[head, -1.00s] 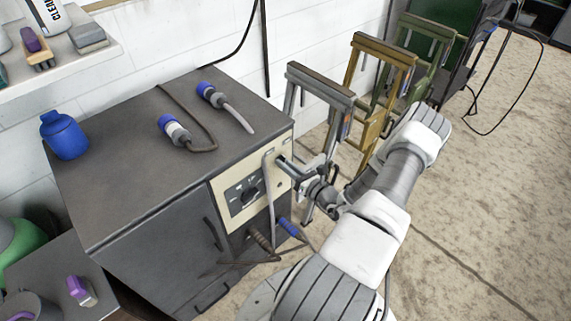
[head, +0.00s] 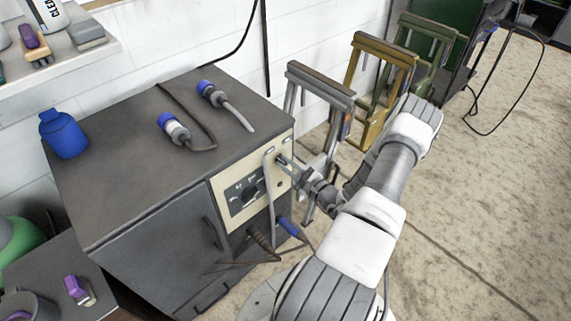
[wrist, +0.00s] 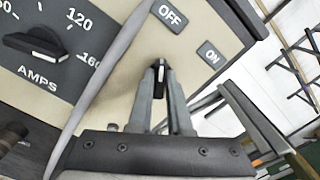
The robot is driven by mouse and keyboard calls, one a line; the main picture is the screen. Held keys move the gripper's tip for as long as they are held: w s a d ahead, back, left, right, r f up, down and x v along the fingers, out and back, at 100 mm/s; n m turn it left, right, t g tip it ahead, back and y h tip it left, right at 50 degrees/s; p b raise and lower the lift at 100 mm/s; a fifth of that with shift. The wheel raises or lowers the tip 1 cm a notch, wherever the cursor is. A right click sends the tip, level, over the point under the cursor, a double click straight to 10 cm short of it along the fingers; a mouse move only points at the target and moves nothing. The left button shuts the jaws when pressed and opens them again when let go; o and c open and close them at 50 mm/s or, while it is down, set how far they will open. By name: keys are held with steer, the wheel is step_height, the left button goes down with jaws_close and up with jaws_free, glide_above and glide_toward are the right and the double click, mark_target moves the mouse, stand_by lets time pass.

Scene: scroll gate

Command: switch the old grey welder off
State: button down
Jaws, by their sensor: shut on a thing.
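The old grey welder (head: 150,150) is a dark grey cabinet with a cream control panel (head: 234,206) on its front. In the wrist view, a small dark switch knob (wrist: 159,66) with a white line sits between my fingertips. An OFF label (wrist: 170,15) is above the knob and an ON label (wrist: 211,54) is up and to its right. The white line points nearly straight up in the picture, roughly toward OFF. My gripper (wrist: 160,82) is shut on the knob, and in the head view my gripper (head: 284,161) reaches the panel's upper right. The fingers hide part of the knob.
A pale cable (wrist: 112,70) runs down the panel between the knob and the AMPS dial (wrist: 35,42). A grey metal stand (head: 320,90) is close on the right. Open floor lies farther right.

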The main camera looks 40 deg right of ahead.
steer(key=shift+s+f+n, duration=0.1)
steer(key=shift+n, duration=0.5)
steer(key=c, duration=0.8)
jaws_free()
steer(key=shift+c, duration=0.2)
steer(key=shift+s, duration=0.1)
steer(key=s+d, duration=0.1)
steer(key=s, duration=1.6)
steer(key=shift+d, duration=0.2)
